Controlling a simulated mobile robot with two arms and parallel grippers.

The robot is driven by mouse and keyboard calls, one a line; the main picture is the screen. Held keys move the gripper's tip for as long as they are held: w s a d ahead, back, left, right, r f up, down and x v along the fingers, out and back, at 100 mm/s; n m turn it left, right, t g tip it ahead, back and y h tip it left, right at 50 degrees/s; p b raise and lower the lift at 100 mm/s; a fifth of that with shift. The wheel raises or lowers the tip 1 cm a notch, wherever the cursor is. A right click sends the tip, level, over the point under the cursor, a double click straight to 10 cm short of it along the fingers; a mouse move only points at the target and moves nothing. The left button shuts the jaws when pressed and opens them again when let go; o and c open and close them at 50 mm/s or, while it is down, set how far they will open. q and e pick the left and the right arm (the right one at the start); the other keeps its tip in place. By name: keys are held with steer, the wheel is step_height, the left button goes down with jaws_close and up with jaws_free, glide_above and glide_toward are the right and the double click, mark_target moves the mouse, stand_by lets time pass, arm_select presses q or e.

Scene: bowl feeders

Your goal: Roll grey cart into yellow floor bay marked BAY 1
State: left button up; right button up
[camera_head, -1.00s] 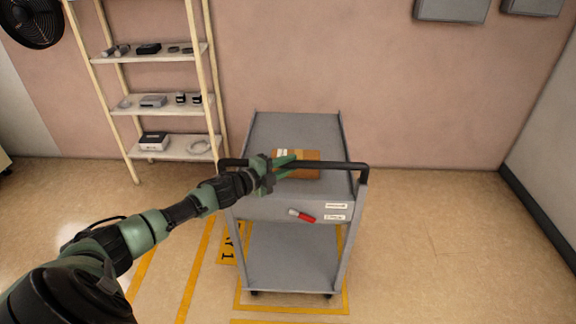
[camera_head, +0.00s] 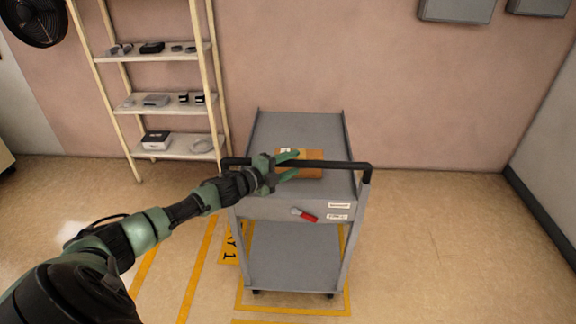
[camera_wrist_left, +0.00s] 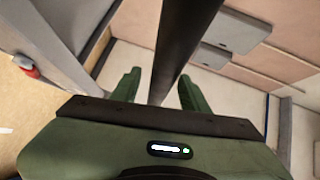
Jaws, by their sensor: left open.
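The grey cart (camera_head: 296,255) stands upright with its handle end toward me. Its lower shelf and near wheels are inside the yellow floor outline (camera_head: 348,285); its far wheels are hidden. The BAY 1 label (camera_head: 229,246) lies on the floor at the cart's left, partly covered by it. In the left wrist view the bar (camera_wrist_left: 185,40) passes between the two spread green fingers (camera_wrist_left: 160,84). My right gripper is not in view.
A cardboard box (camera_head: 310,171) lies on the cart's top, and a red and grey marker-like item (camera_head: 305,215) shows on its near end. A shelf rack (camera_head: 180,147) stands left against the back wall. Floor on the right (camera_head: 440,240) is clear.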

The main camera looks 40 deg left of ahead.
arm_select(q)
steer(key=b+v, duration=0.1)
steer(key=v, duration=0.5)
steer(key=shift+s+f, duration=0.15)
steer(key=shift+s, duration=0.05)
steer(key=shift+s+a+r, duration=0.2)
steer(key=shift+s+r, duration=0.05)
steer(key=shift+s, duration=0.4)
